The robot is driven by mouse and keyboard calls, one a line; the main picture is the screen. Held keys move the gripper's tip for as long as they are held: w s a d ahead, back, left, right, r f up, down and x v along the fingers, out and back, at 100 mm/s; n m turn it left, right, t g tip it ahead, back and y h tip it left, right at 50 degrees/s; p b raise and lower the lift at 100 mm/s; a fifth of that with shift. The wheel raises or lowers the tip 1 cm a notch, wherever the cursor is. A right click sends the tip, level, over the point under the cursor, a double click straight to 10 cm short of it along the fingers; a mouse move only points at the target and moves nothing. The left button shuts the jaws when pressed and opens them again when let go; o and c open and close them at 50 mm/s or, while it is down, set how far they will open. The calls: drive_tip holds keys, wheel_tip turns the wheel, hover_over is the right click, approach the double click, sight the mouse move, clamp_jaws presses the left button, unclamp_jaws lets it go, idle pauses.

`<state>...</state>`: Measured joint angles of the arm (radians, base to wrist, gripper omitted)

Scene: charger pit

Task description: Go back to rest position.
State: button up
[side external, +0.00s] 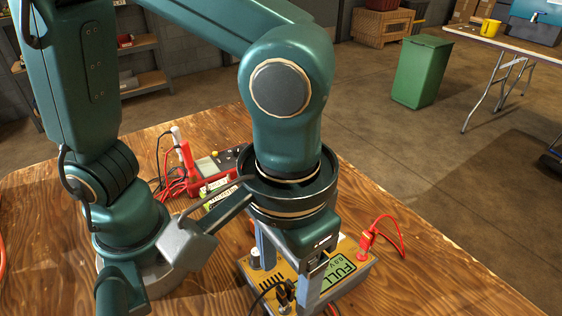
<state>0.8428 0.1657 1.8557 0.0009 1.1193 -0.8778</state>
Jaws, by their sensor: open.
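My gripper (288,287) points down over the wooden table. A red plug (366,240) with a red lead sits at the box's right side. A black plug (285,292) with a black cable is at the box's front, close to the fingers; I cannot tell whether they touch it. Part of the box is hidden behind my gripper.
Behind my wrist on the wooden table (440,280) lies a red and grey meter (207,167) with red and black leads. The table's right part is clear. Beyond it on the floor stand a green bin (421,72), a wooden crate (381,25) and a folding table (500,42).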

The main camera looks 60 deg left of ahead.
drive_tip(key=shift+r, duration=2.45)
drive_tip(key=shift+w+d+f+m, duration=0.1)
drive_tip(key=shift+f+m, duration=0.1)
drive_tip(key=shift+m, duration=0.4)
drive_tip(key=shift+a+f+m, duration=0.25)
drive_tip(key=shift+m, duration=0.25)
drive_tip(key=w+a+n+t, duration=0.1)
drive_tip(key=a+t, duration=0.4)
drive_tip(key=a, duration=1.1)
drive_tip(key=shift+w+a+n+t, duration=0.3)
drive_tip(key=shift+w+a+n, duration=0.1)
drive_tip(key=shift+w, duration=0.25)
